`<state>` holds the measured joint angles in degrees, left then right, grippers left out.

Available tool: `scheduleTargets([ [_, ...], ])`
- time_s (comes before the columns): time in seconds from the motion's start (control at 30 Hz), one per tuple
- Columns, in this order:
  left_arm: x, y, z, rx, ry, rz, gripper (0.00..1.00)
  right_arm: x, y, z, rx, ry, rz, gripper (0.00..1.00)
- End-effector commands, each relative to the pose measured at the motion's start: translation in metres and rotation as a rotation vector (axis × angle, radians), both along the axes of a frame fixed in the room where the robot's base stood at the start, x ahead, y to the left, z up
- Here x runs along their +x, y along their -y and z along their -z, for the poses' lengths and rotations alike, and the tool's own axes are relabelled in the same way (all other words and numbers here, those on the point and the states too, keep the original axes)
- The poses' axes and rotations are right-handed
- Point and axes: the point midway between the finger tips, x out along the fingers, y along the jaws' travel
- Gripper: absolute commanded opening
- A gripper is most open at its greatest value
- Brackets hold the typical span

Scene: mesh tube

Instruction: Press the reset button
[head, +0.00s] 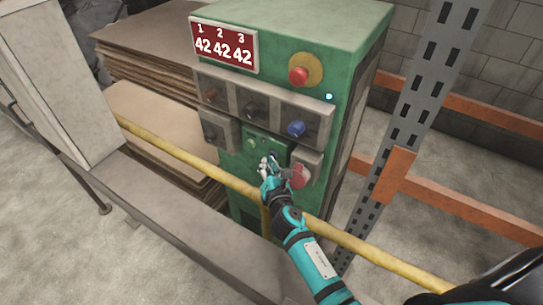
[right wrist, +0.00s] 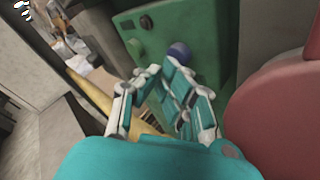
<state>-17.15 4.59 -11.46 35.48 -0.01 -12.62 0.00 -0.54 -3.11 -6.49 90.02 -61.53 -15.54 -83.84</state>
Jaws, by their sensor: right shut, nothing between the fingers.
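A green control cabinet (head: 345,75) stands behind a yellow rail. I cannot read which of its buttons is labelled reset. Its lower green panel carries a green button (head: 252,143) and a dark blue button (right wrist: 180,53), which shows past the fingers in the right wrist view. My right gripper (head: 266,165) is shut and empty in front of this panel, close to the blue button; I cannot tell whether it touches. A large red button (head: 298,176) sits just right of the gripper, partly hidden by it, and looms at the right of the right wrist view (right wrist: 280,115). My left gripper is not shown.
Above are a blue knob (head: 296,128), a red button on a yellow base (head: 298,76) and a red display (head: 224,44) reading 42 three times. The yellow rail (head: 180,152) crosses below the gripper. A grey perforated post (head: 425,85) stands at right, stacked sheets (head: 150,130) at left.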

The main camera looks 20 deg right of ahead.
Motion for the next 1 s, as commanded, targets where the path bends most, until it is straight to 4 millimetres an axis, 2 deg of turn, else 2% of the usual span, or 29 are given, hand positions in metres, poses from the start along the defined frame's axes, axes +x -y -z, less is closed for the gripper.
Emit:
scheduleTargets([
  [0.6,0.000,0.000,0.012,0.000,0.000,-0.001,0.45,-0.035,-0.045,0.002,0.002,-0.001,-0.001,0.00],
  [1.0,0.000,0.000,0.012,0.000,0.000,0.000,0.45,-0.037,-0.047,0.000,0.001,-0.001,0.000,0.00],
])
